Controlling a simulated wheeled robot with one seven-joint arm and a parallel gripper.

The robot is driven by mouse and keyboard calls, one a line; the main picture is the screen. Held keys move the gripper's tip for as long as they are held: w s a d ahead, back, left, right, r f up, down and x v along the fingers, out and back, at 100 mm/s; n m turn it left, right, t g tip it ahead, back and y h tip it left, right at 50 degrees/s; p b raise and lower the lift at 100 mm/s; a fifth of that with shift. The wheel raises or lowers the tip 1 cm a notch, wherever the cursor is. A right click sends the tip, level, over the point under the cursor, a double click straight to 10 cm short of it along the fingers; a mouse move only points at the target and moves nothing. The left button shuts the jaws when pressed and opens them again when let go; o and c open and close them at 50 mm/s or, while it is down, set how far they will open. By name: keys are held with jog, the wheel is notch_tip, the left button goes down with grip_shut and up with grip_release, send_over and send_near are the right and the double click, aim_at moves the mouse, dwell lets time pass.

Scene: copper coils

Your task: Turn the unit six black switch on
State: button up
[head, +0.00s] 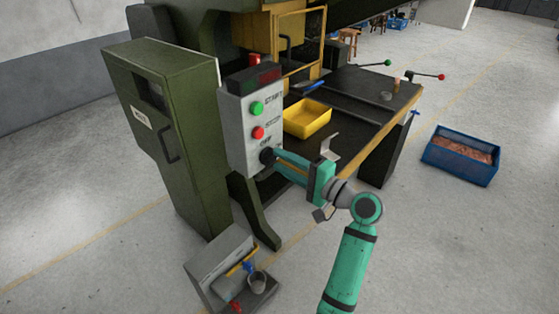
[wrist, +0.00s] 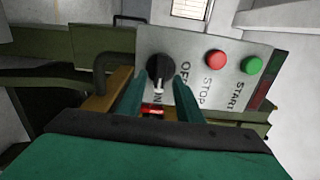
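The black rotary switch (wrist: 159,72) sits on a light grey control panel (wrist: 205,92), with OFF and ON lettered beside it. A pale mark on the knob appears to point toward ON in the wrist view. In the head view the switch (head: 267,156) is low on the panel, under the red stop button. My gripper (head: 275,158) reaches the switch from the right. In the wrist view its two fingers (wrist: 160,88) stand apart, one on each side of the knob. Contact with the knob cannot be made out.
A red button (head: 258,132) and a green button (head: 257,108) are above the switch. A green cabinet (head: 165,130) stands left of the panel. A yellow bin (head: 307,118) rests on the machine table to the right. A grey box (head: 222,270) is on the floor below.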

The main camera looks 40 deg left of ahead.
jog(key=s+d, duration=0.1)
jog(key=d, duration=0.8)
jog(key=shift+d, duration=0.1)
